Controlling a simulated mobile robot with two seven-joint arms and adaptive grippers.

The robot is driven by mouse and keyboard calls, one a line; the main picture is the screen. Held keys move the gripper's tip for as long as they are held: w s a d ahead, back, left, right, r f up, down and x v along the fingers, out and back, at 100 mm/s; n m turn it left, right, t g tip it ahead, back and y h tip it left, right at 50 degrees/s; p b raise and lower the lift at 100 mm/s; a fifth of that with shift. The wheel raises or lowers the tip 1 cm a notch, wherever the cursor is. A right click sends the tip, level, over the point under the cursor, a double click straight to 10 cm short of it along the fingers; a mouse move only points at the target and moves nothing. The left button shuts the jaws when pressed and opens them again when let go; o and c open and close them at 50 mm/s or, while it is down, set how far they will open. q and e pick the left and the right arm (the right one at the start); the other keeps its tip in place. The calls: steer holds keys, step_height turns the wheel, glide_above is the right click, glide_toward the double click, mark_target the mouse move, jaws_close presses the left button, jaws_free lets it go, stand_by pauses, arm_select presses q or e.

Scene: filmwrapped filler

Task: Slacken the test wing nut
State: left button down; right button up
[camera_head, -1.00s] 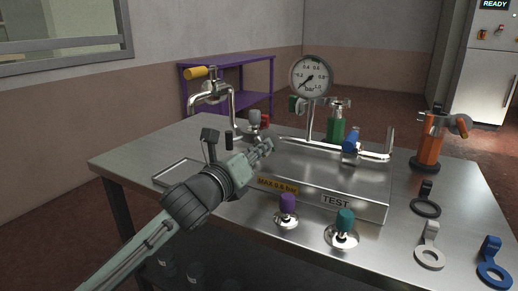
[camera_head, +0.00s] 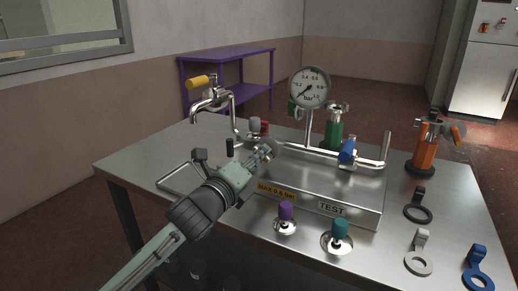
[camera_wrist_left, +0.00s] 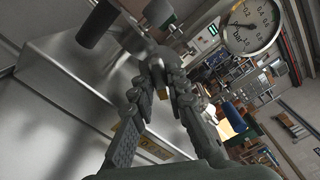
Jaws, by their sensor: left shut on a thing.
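My left gripper (camera_head: 268,149) reaches over the left end of the steel test box marked TEST (camera_head: 331,209). Its fingers close around a small metal part at the left end of the pipework. It looks like the wing nut, but its wings cannot be made out. My right gripper is not in view.
A blue-handled valve (camera_head: 347,150) and a green cylinder (camera_head: 333,130) stand close to the right. Purple (camera_head: 286,211) and teal (camera_head: 340,229) knobs are in front. A bent pipe with yellow handle (camera_head: 202,81) rises left.

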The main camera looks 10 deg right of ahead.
arm_select(q)
steer(key=n+p, duration=0.3)
steer(key=n, duration=0.2)
steer(key=shift+r+n+p, duration=0.1)
steer(key=shift+n+p, duration=0.2)
steer(key=shift+p, duration=0.1)
steer(key=n+p, duration=0.1)
steer(key=n, duration=0.2)
steer(key=shift+n, duration=1.7)
steer(key=n, duration=0.4)
steer(key=shift+n, duration=2.5)
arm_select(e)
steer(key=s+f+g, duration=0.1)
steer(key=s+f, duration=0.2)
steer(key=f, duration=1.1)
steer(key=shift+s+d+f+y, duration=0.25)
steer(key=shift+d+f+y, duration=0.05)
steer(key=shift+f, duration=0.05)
arm_select(q)
steer(key=c, duration=1.5)
jaws_free()
